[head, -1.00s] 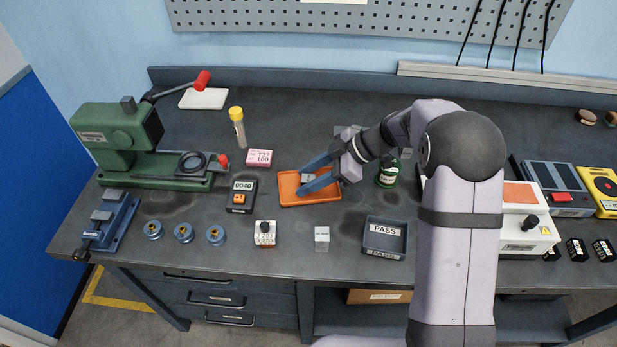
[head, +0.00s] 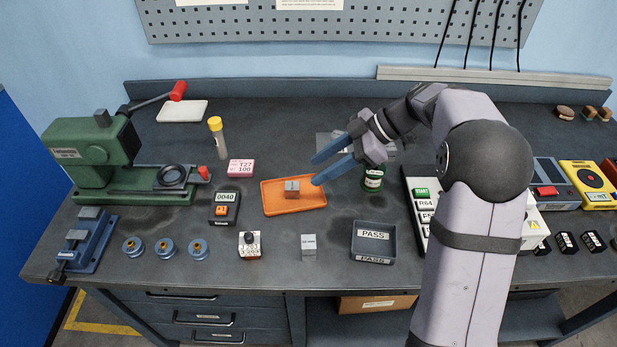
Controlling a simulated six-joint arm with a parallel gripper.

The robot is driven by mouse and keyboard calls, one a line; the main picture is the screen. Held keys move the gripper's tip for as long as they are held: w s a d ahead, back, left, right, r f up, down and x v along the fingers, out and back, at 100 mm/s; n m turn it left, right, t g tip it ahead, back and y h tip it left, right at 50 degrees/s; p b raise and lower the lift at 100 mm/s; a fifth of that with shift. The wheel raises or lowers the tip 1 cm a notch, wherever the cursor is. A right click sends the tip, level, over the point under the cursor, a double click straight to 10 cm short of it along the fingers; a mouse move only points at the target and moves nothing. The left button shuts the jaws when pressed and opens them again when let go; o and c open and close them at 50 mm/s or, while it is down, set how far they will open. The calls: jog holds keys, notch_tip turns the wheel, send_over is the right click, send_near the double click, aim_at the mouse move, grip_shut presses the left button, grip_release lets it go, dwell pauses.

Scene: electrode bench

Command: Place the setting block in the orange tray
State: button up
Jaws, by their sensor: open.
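The orange tray (head: 308,206) lies on the middle of the bench. A small grey block (head: 292,188), which looks like the setting block, sits inside the tray, near its middle. My gripper (head: 314,171), with blue fingers, is open and empty. It is above and to the right of the block, clear of it. A second grey-white block (head: 309,247) with a small label stands on the bench in front of the tray. I cannot read its label.
A dark PASS tray (head: 373,243) is at the front right of the orange tray. A green bottle (head: 373,180) stands close below my arm. A meter (head: 225,207) and a pink box (head: 240,168) are to the left. The green press (head: 95,155) is at the far left.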

jog(key=shift+v, duration=1.05)
